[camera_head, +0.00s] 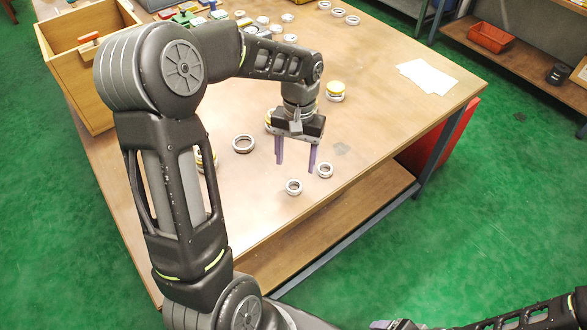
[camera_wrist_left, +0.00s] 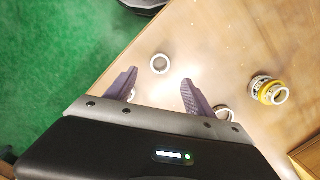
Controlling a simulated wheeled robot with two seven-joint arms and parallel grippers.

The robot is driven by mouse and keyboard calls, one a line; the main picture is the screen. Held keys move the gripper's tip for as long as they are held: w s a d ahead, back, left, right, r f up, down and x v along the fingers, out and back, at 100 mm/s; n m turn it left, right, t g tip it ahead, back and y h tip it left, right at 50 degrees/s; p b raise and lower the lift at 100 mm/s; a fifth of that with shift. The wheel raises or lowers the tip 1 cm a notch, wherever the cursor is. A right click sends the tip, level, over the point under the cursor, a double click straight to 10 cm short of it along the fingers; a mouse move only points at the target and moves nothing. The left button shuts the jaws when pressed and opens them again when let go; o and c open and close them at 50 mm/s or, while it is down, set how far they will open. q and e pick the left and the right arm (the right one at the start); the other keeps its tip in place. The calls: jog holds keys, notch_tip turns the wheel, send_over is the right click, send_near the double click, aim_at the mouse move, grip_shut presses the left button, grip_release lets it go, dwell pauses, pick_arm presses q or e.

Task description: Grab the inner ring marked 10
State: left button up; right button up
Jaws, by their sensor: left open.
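Several small metal rings lie flat on the table near my left gripper (camera_head: 295,166). One ring (camera_head: 294,187) is near the front edge, another ring (camera_head: 325,170) is right of the fingers, and a larger ring (camera_head: 243,144) is to the left. No number on any ring can be read, so I cannot tell which is marked 10. My left gripper is open and empty above the table, pointing down. In the left wrist view, one ring (camera_wrist_left: 159,64) shows between and beyond the fingertips; two others are partly hidden by the fingers. My right gripper (camera_head: 388,324) is at the bottom edge, mostly cut off.
A yellow and silver ring stack (camera_head: 335,91) stands farther back, and another (camera_head: 208,157) is partly hidden behind my left arm. A wooden box (camera_head: 85,65) is at the table's left. The right part of the table (camera_head: 400,110) is clear. A white sheet (camera_head: 427,76) lies there.

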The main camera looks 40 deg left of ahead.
aim_at(294, 190)
pick_arm(q)
jog(key=shift+w+a, duration=0.1)
jog(key=shift+w, duration=0.05)
jog(key=shift+s+d+f, duration=0.1)
jog(key=shift+s+f, duration=0.1)
jog(key=shift+f, duration=0.4)
jog(key=shift+s+d+f, duration=0.1)
jog(key=shift+s+f, duration=0.05)
jog(key=shift+f, duration=0.45)
jog(key=shift+s+d+f+p, duration=0.1)
jog(key=shift+f+p, duration=0.2)
jog(key=shift+f, duration=0.55)
jog(key=shift+s+a+f+p, duration=0.15)
jog(key=shift+f+p, duration=0.1)
jog(key=shift+f, duration=0.65)
jog(key=shift+s+d+f+p, duration=0.15)
jog(key=shift+f+p, duration=0.15)
jog(key=shift+f, duration=0.55)
grip_shut()
